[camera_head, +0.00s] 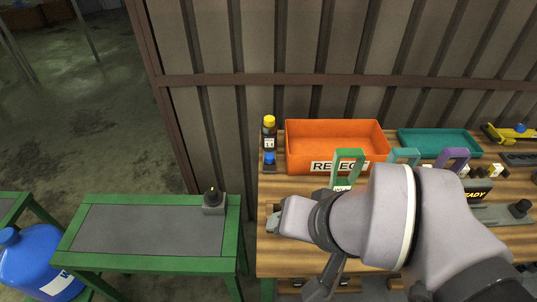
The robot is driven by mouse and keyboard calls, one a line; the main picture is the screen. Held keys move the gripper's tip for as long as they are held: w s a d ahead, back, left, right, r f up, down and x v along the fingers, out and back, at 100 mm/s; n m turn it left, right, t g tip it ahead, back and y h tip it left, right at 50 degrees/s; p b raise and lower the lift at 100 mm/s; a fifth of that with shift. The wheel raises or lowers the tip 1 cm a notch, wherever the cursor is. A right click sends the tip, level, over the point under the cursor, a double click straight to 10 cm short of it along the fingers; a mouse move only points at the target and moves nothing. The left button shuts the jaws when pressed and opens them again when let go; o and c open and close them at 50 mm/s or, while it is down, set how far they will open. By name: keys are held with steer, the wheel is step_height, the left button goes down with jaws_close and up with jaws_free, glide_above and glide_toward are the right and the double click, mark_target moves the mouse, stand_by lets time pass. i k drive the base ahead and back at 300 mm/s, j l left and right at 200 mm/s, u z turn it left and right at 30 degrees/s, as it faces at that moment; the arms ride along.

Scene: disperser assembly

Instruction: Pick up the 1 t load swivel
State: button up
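I cannot pick out the 1 t load swivel for sure; no load marking is legible at this size. Green (348,166), teal (405,156) and purple (453,159) upright frames stand in a row on the wooden bench, partly behind my arm. Small yellow, white and black parts (482,171) lie right of the purple frame. My gripper (274,221) is at the bench's left side, low over the top and left of the green frame. Its fingers are small and blurred, so I cannot tell whether it is open or holds anything.
An orange bin (334,132) labelled "REJECT" and a teal tray (438,141) stand at the back of the bench (288,259). A yellow-capped bottle (268,133) is at the back left. A green table (150,227) with a grey block (213,203) stands left, beside a blue drum (38,262).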

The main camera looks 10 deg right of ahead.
mark_target(268, 135)
steer(key=i+j+z, duration=0.15)
steer(key=j+z, duration=0.2)
steer(key=j, duration=0.3)
steer(key=i+j+z, duration=0.1)
steer(key=j+z, duration=0.3)
steer(key=j, duration=0.25)
steer(key=j+z, duration=0.35)
steer(key=j, duration=0.3)
